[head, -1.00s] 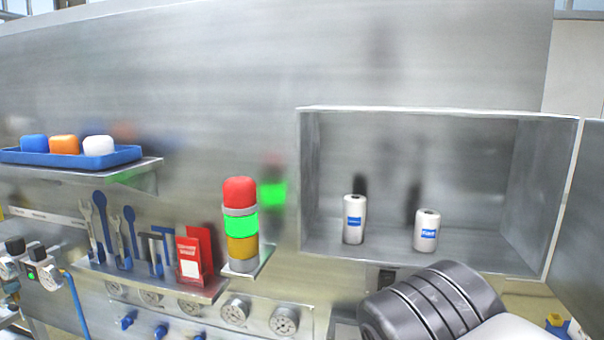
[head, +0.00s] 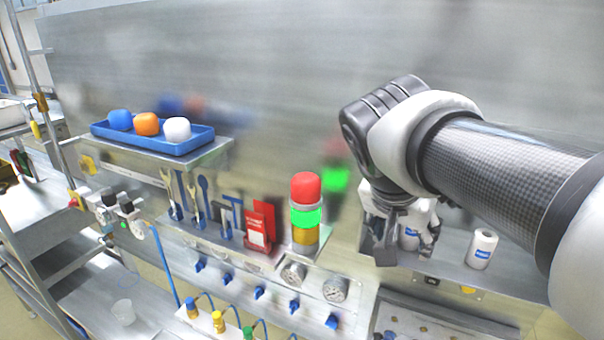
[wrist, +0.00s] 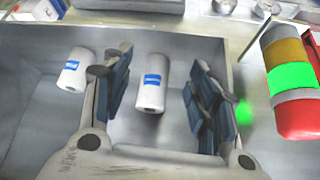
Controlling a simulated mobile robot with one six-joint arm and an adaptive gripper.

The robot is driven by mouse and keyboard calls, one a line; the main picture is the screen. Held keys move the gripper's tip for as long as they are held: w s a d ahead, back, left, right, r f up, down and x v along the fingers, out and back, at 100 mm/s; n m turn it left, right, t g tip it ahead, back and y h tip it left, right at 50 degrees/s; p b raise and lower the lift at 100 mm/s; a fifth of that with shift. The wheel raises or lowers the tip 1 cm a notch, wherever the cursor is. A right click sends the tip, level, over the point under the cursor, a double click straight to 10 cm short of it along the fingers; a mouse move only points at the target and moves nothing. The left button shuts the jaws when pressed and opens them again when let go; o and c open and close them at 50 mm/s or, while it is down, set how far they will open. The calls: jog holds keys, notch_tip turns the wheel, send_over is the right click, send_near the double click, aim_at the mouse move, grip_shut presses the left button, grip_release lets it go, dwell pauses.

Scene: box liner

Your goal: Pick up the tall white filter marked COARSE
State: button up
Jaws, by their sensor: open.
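In the head view my gripper (head: 407,252) is open in front of the filter, and only a strip of the filter (head: 408,241) shows between the fingers. A shorter white filter (head: 481,249), also blue-labelled, stands to its right; it shows at left in the wrist view (wrist: 76,70).
The red, green and amber signal tower (head: 306,212) stands left of the box. A blue tray (head: 152,139) with three coloured blocks sits on a shelf. Gauges and valves line the panel below.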

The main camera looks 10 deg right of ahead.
jog(key=w+d+p, duration=0.1)
jog(key=w+d, duration=0.1)
jog(key=w+d+p, duration=0.1)
jog(key=w+d, duration=0.1)
jog(key=shift+f, duration=0.2)
jog(key=shift+d+f, duration=0.15)
jog(key=shift+f, duration=0.15)
jog(key=shift+w, duration=0.1)
jog(key=c, duration=1.1)
jog(key=shift+o, duration=0.2)
jog(key=shift+b, duration=0.45)
